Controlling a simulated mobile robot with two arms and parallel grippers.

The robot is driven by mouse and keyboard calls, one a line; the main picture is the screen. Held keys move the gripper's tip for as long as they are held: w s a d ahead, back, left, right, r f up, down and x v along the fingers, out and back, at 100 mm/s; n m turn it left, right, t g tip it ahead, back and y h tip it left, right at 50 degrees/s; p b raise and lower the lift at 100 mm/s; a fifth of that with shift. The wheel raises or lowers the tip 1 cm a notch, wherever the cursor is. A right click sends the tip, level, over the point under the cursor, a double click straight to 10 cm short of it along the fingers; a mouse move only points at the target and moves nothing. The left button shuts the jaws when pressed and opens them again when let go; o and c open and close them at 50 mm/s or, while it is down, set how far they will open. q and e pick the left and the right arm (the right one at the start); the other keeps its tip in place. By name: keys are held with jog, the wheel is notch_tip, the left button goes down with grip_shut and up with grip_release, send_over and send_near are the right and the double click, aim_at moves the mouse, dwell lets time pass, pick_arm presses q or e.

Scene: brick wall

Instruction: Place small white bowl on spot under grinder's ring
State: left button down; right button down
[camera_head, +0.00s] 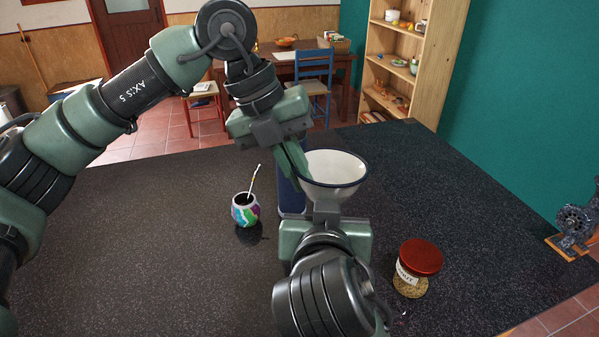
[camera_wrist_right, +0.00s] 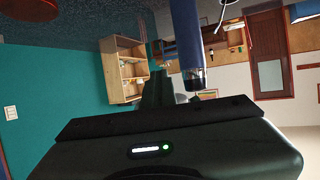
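The small white bowl (camera_head: 340,172) with a dark blue rim shows in the head view at the middle, its inside facing up towards me. My left gripper (camera_head: 300,172) reaches down at the bowl's left rim; its fingers overlap the rim, and I cannot tell whether they grip it. My right gripper (camera_head: 326,210) is just below the bowl in the picture, its fingers mostly hidden by its body. The bowl cannot be made out in the right wrist view. The grinder (camera_head: 575,222) is dark and speckled, on a wooden base at the far right; its ring and spot are not clear.
A blue upright object (camera_head: 290,195) stands behind the grippers; it also shows in the right wrist view (camera_wrist_right: 186,40). A colourful cup (camera_head: 245,212) with a straw stands left. A red-lidded jar (camera_head: 417,270) stands at front right. The dark counter (camera_head: 470,220) is clear between jar and grinder.

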dwell(0.8)
jog(key=c, duration=1.7)
grip_release()
jog(key=shift+d, duration=0.1)
